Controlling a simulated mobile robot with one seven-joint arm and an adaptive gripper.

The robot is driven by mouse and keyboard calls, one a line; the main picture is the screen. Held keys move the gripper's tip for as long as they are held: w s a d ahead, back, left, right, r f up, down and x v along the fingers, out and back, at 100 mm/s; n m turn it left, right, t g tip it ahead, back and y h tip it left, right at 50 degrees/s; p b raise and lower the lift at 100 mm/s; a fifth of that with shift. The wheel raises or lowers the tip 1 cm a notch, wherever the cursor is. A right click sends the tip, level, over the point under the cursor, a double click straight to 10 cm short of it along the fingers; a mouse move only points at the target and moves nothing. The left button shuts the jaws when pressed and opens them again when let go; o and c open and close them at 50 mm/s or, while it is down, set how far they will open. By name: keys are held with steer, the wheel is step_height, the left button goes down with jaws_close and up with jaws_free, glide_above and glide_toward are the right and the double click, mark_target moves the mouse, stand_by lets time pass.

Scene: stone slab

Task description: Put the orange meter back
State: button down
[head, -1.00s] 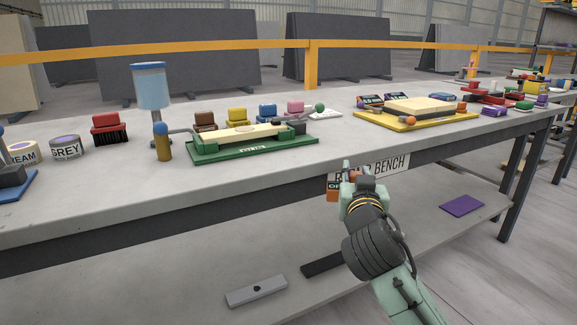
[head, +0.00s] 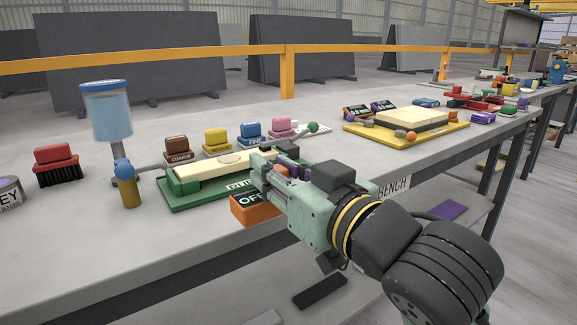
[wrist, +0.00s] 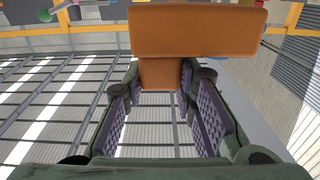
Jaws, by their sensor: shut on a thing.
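The orange meter (head: 252,208) has a dark display reading "OF", partly hidden by my gripper. My gripper (head: 270,178) is shut on it and holds it at the bench's front edge, in front of the green tray (head: 178,206). In the wrist view the meter's orange body (wrist: 197,30) spans the top, with a narrower orange part (wrist: 160,74) between the purple-padded fingers. Whether the meter touches the bench cannot be told.
On the green tray lies a pale slab (head: 205,173). Behind it stand brown (head: 178,149), yellow (head: 216,140), blue (head: 251,132) and pink (head: 284,127) blocks. A bottle with a blue top (head: 110,115) stands left. A yellow tray (head: 450,135) with small pieces is at right.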

steer(key=w+d+p, duration=0.1)
steer(key=w+p, duration=0.2)
steer(key=w, duration=0.1)
steer(key=w+p, duration=0.3)
steer(key=w, duration=0.1)
steer(key=w+d+f+p, duration=0.1)
steer(key=w+p, duration=0.2)
steer(key=w, duration=0.2)
steer(key=shift+d, duration=0.3)
steer(key=f, duration=0.1)
steer(key=w+f, duration=0.1)
steer(key=f, duration=0.1)
steer(key=shift+d+f+p, duration=0.1)
steer(key=shift+f+p, duration=0.15)
steer(key=shift+p, duration=0.05)
steer(key=shift+f, duration=0.15)
steer(key=shift+f, duration=0.2)
steer(key=c, duration=1.3)
jaws_free()
